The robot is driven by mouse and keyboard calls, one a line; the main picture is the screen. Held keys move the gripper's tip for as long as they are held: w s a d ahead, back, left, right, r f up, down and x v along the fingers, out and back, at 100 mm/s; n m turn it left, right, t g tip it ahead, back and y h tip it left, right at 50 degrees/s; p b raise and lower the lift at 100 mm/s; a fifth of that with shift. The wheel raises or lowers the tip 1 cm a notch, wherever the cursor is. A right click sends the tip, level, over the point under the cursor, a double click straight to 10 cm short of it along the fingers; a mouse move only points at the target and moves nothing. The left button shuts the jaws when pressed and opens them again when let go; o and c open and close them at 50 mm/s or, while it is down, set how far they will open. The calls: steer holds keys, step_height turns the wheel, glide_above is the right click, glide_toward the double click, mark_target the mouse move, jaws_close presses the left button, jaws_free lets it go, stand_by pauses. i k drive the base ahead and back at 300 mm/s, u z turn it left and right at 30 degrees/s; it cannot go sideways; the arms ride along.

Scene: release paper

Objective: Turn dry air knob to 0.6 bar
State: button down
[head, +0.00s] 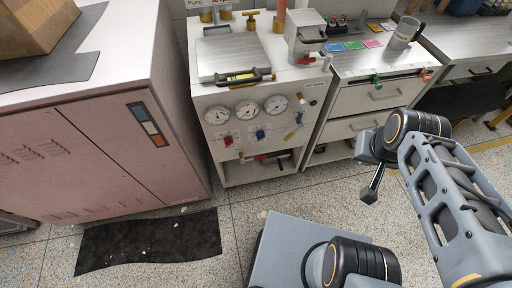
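A white cabinet front (235,176) carries three round gauges: a left one (217,115), a middle one (246,109) and a right one (276,104). Below the left gauge is a red knob (228,141), and below the middle one a blue knob (260,134). A valve with a pale handle (292,134) sits below the right gauge. I cannot read the labels or needles, so I cannot tell which knob is for dry air. My gripper (370,194) hangs at the right, apart from the panel; its fingers are too small and dark to judge.
A pink-grey cabinet (85,155) with a cardboard box (35,25) on top stands at the left. A drawer unit (375,95) with a grey mug (404,33) on top is at the right. A black mat (150,243) lies on the speckled floor. Floor before the panel is clear.

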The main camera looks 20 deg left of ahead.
mark_target(260, 135)
steer(key=u, duration=1.15)
steer(key=i, duration=0.45)
steer(key=u, duration=0.1)
steer(key=k, duration=1.05)
steer(key=u, duration=1.5)
steer(key=i, duration=0.75)
steer(key=z, duration=0.65)
steer(key=i, duration=0.35)
steer(key=z, duration=0.4)
